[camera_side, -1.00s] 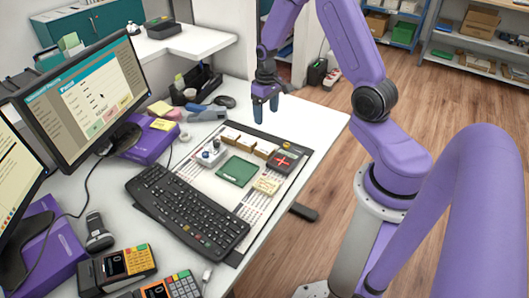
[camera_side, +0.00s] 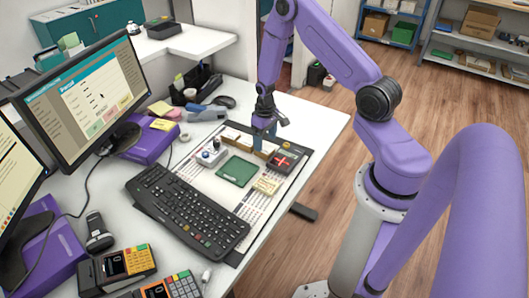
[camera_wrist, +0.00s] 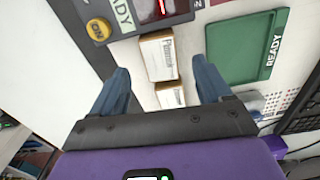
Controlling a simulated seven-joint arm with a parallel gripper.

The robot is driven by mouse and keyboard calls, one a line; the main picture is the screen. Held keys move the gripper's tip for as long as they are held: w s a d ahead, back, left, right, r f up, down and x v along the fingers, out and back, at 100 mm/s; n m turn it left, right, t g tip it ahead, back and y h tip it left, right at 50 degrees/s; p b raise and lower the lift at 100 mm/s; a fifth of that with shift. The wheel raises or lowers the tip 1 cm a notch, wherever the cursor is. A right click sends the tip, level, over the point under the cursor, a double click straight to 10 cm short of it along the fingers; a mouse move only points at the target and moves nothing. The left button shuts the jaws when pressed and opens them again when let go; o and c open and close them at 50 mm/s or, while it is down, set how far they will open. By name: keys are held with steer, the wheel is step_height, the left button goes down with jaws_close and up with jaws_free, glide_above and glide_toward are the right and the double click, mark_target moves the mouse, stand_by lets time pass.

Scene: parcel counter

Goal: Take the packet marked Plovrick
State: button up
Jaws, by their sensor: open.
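My gripper (camera_side: 264,140) is open and points down over the row of small packets at the back of the mat. In the wrist view its two blue fingers (camera_wrist: 161,66) stand apart on either side of a small white and brown packet (camera_wrist: 157,52), not visibly touching it. That packet carries dark print on its pale face, too small to read surely as Plovrick. A second similar packet (camera_wrist: 170,96) lies behind it, partly hidden by my gripper. In the side view two packets, the left one (camera_side: 231,135) and the middle one (camera_side: 246,142), show; the right one is mostly hidden by my fingers.
A green READY tray (camera_wrist: 257,47) lies beside the packets; it also shows in the side view (camera_side: 237,171). A dark box with a lit red cross (camera_side: 284,162) stands close by on the right. A small grey device (camera_side: 210,153) and the keyboard (camera_side: 188,210) lie left.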

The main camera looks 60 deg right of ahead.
mark_target(264, 148)
steer(key=shift+w+f, duration=0.2)
steer(key=shift+f, duration=1.7)
steer(key=c, duration=1.2)
steer(key=shift+r, duration=0.1)
